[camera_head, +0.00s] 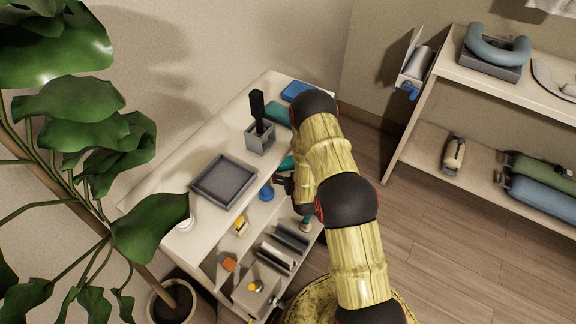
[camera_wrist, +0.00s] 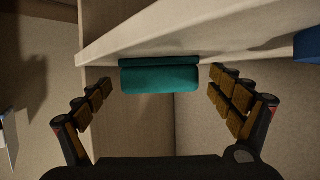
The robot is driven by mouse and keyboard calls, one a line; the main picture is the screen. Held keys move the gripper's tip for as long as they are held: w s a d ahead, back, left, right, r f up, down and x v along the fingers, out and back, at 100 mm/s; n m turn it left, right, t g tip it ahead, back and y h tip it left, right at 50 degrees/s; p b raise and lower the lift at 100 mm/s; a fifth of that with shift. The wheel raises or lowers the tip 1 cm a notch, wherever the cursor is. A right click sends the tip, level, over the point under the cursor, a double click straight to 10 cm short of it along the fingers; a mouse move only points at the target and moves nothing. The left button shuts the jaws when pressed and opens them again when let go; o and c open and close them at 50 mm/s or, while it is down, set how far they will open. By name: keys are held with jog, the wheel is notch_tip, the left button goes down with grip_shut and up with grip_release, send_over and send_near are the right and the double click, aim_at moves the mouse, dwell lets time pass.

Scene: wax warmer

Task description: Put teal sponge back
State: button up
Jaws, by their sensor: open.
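A teal block, which looks like the sponge, shows in the wrist view (camera_wrist: 160,78) beside the pale board edge, centred between my fingers. My gripper (camera_wrist: 160,98) is open, with a finger on each side and visible gaps to the block. In the head view a teal piece (camera_head: 287,162) shows at the unit's front edge beside my gripper (camera_head: 283,181), partly hidden by my arm. A second teal item (camera_head: 278,112) lies farther back on the unit's top. I cannot tell for sure which teal item the wrist view shows.
On the pale unit's top stand a grey tray (camera_head: 224,181), a grey holder (camera_head: 260,139) with a black-handled tool, and a blue item (camera_head: 298,91). A second shelf unit (camera_head: 433,137) stands at right. Floor between is clear.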

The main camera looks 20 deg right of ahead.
jog(key=p+v, duration=0.3)
jog(key=v, duration=0.7)
jog(key=shift+s+r, duration=0.15)
jog(key=shift+s, duration=0.1)
